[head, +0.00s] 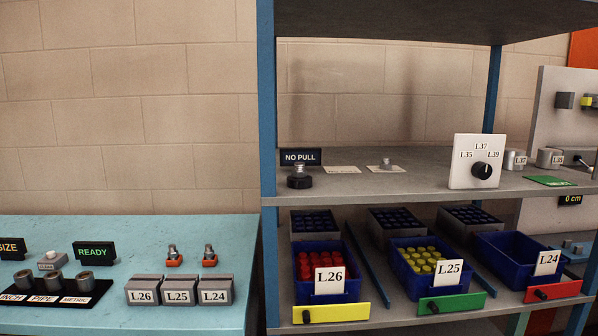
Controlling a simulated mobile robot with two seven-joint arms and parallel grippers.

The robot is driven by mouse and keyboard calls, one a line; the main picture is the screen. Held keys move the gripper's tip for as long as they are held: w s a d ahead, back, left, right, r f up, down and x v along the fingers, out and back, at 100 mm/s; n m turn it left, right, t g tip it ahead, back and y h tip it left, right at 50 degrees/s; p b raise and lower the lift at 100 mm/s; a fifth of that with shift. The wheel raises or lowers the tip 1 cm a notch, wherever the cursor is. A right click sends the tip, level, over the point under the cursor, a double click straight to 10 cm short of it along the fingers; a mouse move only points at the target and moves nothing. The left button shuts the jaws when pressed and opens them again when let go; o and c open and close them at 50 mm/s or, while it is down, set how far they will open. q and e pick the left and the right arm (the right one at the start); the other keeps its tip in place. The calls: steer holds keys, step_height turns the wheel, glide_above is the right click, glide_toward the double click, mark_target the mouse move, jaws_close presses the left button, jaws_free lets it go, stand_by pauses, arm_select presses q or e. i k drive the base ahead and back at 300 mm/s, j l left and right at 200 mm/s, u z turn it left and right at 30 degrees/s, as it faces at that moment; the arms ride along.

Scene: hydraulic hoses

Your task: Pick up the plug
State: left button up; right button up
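I cannot tell which item the task means by the plug. Several red plug-like pieces (309,264) stand in the blue bin labelled L26 (331,298). Several yellow ones (421,258) stand in the blue bin labelled L25 (452,286). The blue bin labelled L24 (502,243) looks empty. Two small metal fittings on orange bases (173,255) (209,255) stand on the teal bench, and a metal fitting on a black base (299,177) stands on the shelf by the NO PULL sign. Neither of my grippers is in view.
The teal bench (140,232) holds grey blocks L26, L25 and L24 (179,290), plus a black rack of sockets (52,293). A dial panel (477,161) stands on the grey shelf (430,184). Coloured latch strips (452,303) lie before the bins. Blue posts (267,100) frame the shelves.

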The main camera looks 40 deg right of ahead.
mark_target(299, 172)
steer(key=z, duration=1.35)
steer(key=i, duration=0.1)
